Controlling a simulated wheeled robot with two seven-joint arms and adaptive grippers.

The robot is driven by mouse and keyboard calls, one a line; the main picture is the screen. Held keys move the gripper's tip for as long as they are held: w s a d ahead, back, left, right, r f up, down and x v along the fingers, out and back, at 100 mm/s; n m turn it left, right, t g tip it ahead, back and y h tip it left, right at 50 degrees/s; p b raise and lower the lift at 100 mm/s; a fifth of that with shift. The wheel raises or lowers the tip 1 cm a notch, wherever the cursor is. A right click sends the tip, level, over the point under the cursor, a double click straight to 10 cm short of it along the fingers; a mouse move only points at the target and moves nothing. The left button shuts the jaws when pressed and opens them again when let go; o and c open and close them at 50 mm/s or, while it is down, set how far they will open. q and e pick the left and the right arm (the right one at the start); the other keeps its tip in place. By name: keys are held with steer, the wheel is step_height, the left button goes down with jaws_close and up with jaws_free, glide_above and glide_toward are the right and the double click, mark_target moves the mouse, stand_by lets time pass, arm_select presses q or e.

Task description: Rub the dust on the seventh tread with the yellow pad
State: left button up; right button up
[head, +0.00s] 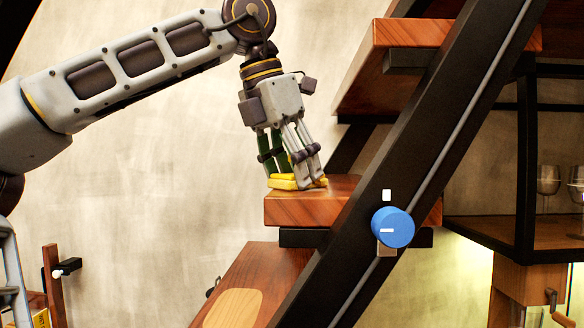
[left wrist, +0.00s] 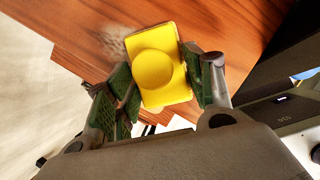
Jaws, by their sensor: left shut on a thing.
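My left gripper (head: 297,177) reaches down over a wooden stair tread (head: 292,210), and its fingers are shut on the yellow pad (head: 284,183). The pad is at the tread's top, near its left end; whether it touches the wood is hard to tell. In the left wrist view the pad (left wrist: 158,62) is a yellow block with a round raised middle, between the green-lined fingers. A pale grey dust patch (left wrist: 112,42) shows on the tread (left wrist: 225,22) just beside the pad, at its upper left. My right gripper is not in view.
A dark sloping stringer (head: 440,125) crosses in front of the treads at the right and carries a blue knob (head: 392,228). A higher tread (head: 385,85) overhangs to the right of the gripper. A lower wooden surface (head: 265,270) lies below.

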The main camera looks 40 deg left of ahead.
mark_target(298, 192)
arm_select(q)
steer(key=shift+s+d+f, duration=0.2)
steer(key=shift+s+d, duration=0.4)
steer(key=shift+s, duration=0.1)
steer(key=shift+s+d, duration=0.1)
steer(key=shift+s, duration=0.05)
steer(key=shift+s+d+r, duration=0.15)
steer(key=shift+s+d, duration=0.4)
steer(key=shift+s, duration=0.05)
steer(key=shift+s+d+r, duration=0.15)
steer(key=shift+s+d, duration=0.35)
steer(key=shift+s, duration=0.1)
steer(key=shift+f, duration=0.2)
steer(key=shift+w+a+r+p, duration=0.1)
steer(key=shift+w+p, duration=0.05)
steer(key=shift+p, duration=0.15)
steer(key=shift+w+a, duration=0.15)
steer(key=shift+w+a+r+p, duration=0.1)
steer(key=shift+w+a+p, duration=0.55)
steer(key=shift+w+a, duration=0.3)
steer(key=shift+w, duration=0.1)
